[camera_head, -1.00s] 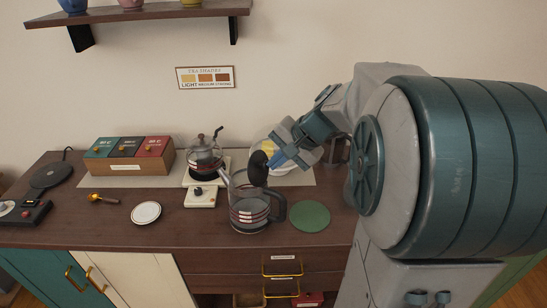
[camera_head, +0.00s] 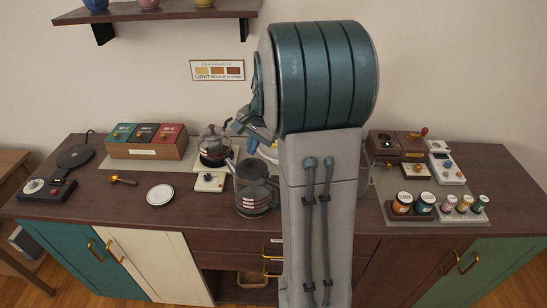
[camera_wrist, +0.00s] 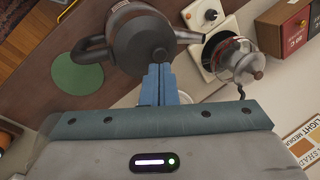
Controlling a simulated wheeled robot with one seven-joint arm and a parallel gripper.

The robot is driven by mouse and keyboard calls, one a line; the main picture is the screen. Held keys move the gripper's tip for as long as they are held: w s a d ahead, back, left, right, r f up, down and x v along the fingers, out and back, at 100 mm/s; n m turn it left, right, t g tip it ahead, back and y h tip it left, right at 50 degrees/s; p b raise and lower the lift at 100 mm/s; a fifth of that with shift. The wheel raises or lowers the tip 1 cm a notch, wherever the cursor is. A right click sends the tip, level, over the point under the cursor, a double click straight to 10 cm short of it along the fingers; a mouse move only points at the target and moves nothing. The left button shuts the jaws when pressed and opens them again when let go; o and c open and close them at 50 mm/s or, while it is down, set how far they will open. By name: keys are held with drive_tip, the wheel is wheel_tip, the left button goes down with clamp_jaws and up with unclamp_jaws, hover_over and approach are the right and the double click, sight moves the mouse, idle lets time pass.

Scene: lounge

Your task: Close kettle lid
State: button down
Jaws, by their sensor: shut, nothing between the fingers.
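The glass kettle (camera_head: 253,196) stands on the counter, partly hidden by my arm in the head view. In the wrist view its dark round lid (camera_wrist: 140,38) with a small knob appears to lie over the kettle's top. The handle points left and the spout right there. Whether the lid is fully seated I cannot tell. My gripper's blue fingers (camera_wrist: 158,72) are together and empty, with their tips by the lid's near edge in the picture. Contact cannot be told. In the head view the gripper is mostly hidden behind my arm.
A glass teapot (camera_head: 213,148) stands behind the kettle to the left, near a small white device (camera_head: 209,181). A white saucer (camera_head: 160,195) lies further left. A green round mat (camera_wrist: 77,73) lies beside the kettle's handle. Several jars stand on the right (camera_head: 425,203).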

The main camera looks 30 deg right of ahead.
sight(246, 159)
drive_tip(key=shift+w+a+f+b, duration=0.5)
drive_tip(key=shift+w+f, duration=0.25)
drive_tip(key=shift+w, duration=0.1)
drive_tip(key=shift+w+a+f+b, duration=0.3)
drive_tip(key=shift+w+f+b, duration=0.2)
drive_tip(key=shift+w+f, duration=0.15)
drive_tip(key=shift+f, duration=0.1)
drive_tip(key=shift+s+d+f+b, duration=0.15)
drive_tip(key=shift+s+f+b, duration=0.1)
drive_tip(key=shift+s, duration=0.15)
drive_tip(key=shift+s+d+f+b, duration=0.1)
drive_tip(key=shift+s+b, duration=0.15)
drive_tip(key=shift+s, duration=0.1)
drive_tip(key=r+p, duration=0.2)
drive_tip(key=r, duration=0.1)
drive_tip(key=w+r+p, duration=0.1)
drive_tip(key=r, duration=0.1)
drive_tip(key=shift+a+r, duration=0.15)
drive_tip(key=shift+r, duration=0.1)
drive_tip(key=w+a+r+b, duration=0.1)
drive_tip(key=w+a+r, duration=0.1)
drive_tip(key=w+r, duration=0.3)
wheel_tip(246, 159, up, 2)
drive_tip(key=shift+a+r, duration=0.1)
drive_tip(key=shift+a, duration=0.3)
